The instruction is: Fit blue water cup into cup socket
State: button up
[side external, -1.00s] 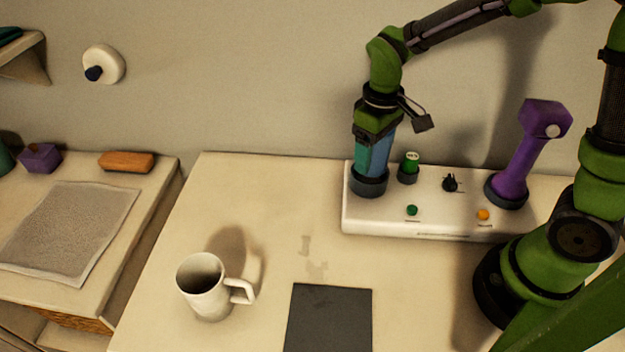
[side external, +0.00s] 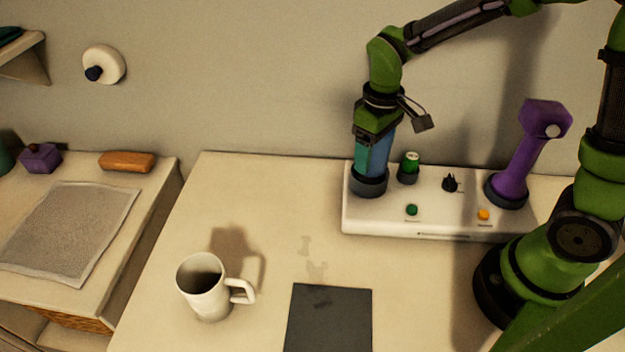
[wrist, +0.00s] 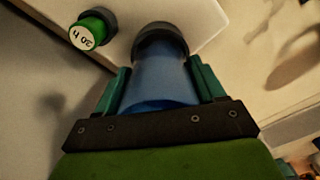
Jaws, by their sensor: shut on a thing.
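The blue water cup (side external: 379,155) stands about upright between the teal fingers of my gripper (side external: 370,160), which is shut on it. The cup's lower end is at the dark round cup socket (side external: 368,186) on the left end of the white panel and appears to be inside its ring. In the wrist view, the blue cup (wrist: 158,82) lies between both fingers of my gripper (wrist: 160,80), and its far end meets the dark ring of the socket (wrist: 160,32). How deep the cup sits is hidden.
The white panel (side external: 400,222) also carries a green-capped knob (side external: 409,165), a small black knob (side external: 450,183), two buttons and a purple handle-like piece (side external: 520,150) in a dark ring. A white mug (side external: 207,292) and dark mat (side external: 330,325) lie in front.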

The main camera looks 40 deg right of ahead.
jog(key=shift+f, duration=1.15)
jog(key=o, duration=1.3)
jog(key=shift+o, duration=0.2)
notch_tip(320, 180, up, 17)
jog(key=shift+f, duration=0.1)
jog(key=s+d+m+t+y, duration=0.1)
jog(key=s+m+t, duration=0.4)
jog(key=s, duration=0.5)
jog(key=shift+s+d+f+m+t+y, duration=0.4)
jog(key=shift+f+t+y, duration=0.1)
jog(key=shift+t, duration=0.6)
